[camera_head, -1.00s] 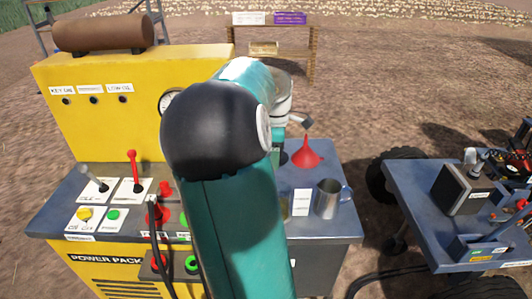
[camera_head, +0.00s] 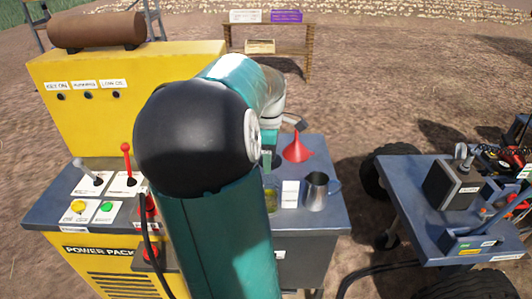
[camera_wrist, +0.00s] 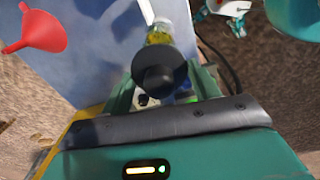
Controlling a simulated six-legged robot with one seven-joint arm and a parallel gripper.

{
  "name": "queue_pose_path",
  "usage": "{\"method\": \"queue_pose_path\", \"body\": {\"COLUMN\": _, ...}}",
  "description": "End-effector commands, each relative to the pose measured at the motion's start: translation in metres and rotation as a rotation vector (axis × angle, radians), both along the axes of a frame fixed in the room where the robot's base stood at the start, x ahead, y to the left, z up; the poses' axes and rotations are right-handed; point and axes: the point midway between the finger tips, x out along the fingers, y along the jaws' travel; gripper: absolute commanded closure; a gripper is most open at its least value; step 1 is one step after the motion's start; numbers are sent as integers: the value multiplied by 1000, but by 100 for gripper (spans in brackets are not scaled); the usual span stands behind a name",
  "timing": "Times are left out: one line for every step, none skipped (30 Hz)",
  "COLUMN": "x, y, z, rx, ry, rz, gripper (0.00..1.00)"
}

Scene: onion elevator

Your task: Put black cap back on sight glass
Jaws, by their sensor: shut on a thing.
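The black cap (camera_wrist: 158,72) is round, with a knob facing the wrist camera. My gripper (camera_wrist: 162,92) is shut on it, with green fingers on both sides. The sight glass (camera_wrist: 160,32), a clear tube with yellow-green liquid, shows just beyond the cap in the wrist view. The cap overlaps its near end there, and I cannot tell whether they touch. In the head view the sight glass (camera_head: 270,192) stands upright on the grey-blue top, right beside my arm. My arm hides most of the gripper and the cap in that view.
A red funnel (camera_head: 298,150), a white label card (camera_head: 290,194) and a metal mug (camera_head: 317,190) stand near the glass on the bench top (camera_head: 325,150). The yellow power pack (camera_head: 100,110) with levers is at left. A blue cart (camera_head: 400,180) stands at right.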

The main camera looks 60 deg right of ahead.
Motion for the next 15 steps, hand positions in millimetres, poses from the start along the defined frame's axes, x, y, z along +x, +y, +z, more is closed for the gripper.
{"method": "queue_pose_path", "body": {"x": 0, "y": 0, "z": -5, "rx": 2, "ry": 2, "rz": 0, "gripper": 62}}
{"method": "queue_pose_path", "body": {"x": 0, "y": 0, "z": -7, "rx": 2, "ry": 2, "rz": 0, "gripper": 62}}
{"method": "queue_pose_path", "body": {"x": 0, "y": 0, "z": -11, "rx": 1, "ry": 1, "rz": -1, "gripper": 62}}
{"method": "queue_pose_path", "body": {"x": 0, "y": 0, "z": -13, "rx": 0, "ry": 2, "rz": -1, "gripper": 62}}
{"method": "queue_pose_path", "body": {"x": 0, "y": 0, "z": -16, "rx": 1, "ry": 3, "rz": -1, "gripper": 62}}
{"method": "queue_pose_path", "body": {"x": 0, "y": 1, "z": -20, "rx": 1, "ry": 3, "rz": 0, "gripper": 62}}
{"method": "queue_pose_path", "body": {"x": 0, "y": 1, "z": -23, "rx": 1, "ry": 3, "rz": 0, "gripper": 62}}
{"method": "queue_pose_path", "body": {"x": 1, "y": 1, "z": -25, "rx": 1, "ry": 1, "rz": 1, "gripper": 62}}
{"method": "queue_pose_path", "body": {"x": 1, "y": 1, "z": -29, "rx": 0, "ry": 2, "rz": 1, "gripper": 62}}
{"method": "queue_pose_path", "body": {"x": 1, "y": 1, "z": -32, "rx": 0, "ry": 2, "rz": 1, "gripper": 62}}
{"method": "queue_pose_path", "body": {"x": 0, "y": 1, "z": -34, "rx": 2, "ry": 2, "rz": 1, "gripper": 62}}
{"method": "queue_pose_path", "body": {"x": 0, "y": 1, "z": -38, "rx": 1, "ry": 1, "rz": 1, "gripper": 62}}
{"method": "queue_pose_path", "body": {"x": 0, "y": 1, "z": -40, "rx": 1, "ry": 1, "rz": 0, "gripper": 62}}
{"method": "queue_pose_path", "body": {"x": 0, "y": 1, "z": -42, "rx": 0, "ry": 1, "rz": 1, "gripper": 62}}
{"method": "queue_pose_path", "body": {"x": 0, "y": 1, "z": -45, "rx": 1, "ry": 1, "rz": 2, "gripper": 62}}
